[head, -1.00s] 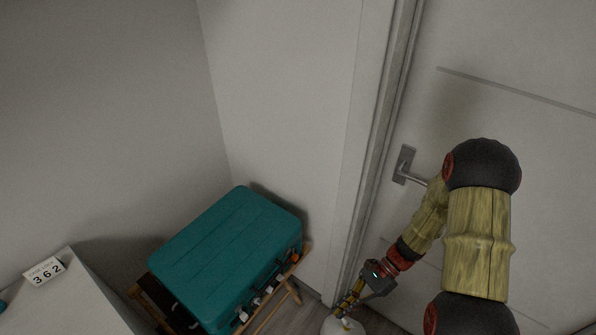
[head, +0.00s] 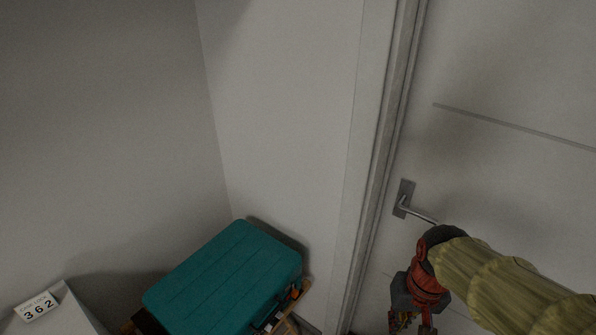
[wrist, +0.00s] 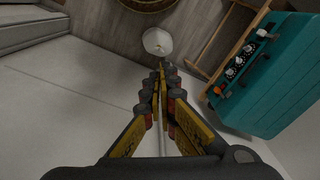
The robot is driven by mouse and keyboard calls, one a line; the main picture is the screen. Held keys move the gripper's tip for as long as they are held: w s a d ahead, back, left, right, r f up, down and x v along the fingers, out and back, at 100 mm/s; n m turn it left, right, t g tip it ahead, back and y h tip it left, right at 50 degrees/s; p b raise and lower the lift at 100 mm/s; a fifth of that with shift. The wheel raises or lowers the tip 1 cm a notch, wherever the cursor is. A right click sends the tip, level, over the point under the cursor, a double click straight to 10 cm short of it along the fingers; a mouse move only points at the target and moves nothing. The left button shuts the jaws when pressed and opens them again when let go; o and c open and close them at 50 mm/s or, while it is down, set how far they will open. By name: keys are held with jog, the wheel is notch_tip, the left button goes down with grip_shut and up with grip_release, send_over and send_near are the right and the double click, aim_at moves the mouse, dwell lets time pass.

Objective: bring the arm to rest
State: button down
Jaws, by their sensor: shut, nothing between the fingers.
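My gripper (head: 404,322) is at the bottom edge of the head view, in front of the door and below its handle, with its fingertips partly cut off. In the wrist view the yellow and black fingers (wrist: 161,72) run together and are shut with nothing between them. They point down toward the floor. A white rounded object (wrist: 158,41) lies beyond the fingertips, apart from them as far as I can tell.
The door (head: 500,60) has a metal lever handle (head: 404,199) close to my arm. A white surface at lower left holds a sign reading 362 (head: 38,307).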

jog(key=s+a+r+n+t, duration=0.1)
jog(key=r+t, duration=0.4)
jog(key=r, duration=0.6)
jog(key=shift+s+a+r+n, duration=0.35)
jog(key=shift+s+a, duration=0.25)
jog(key=shift+s, duration=0.45)
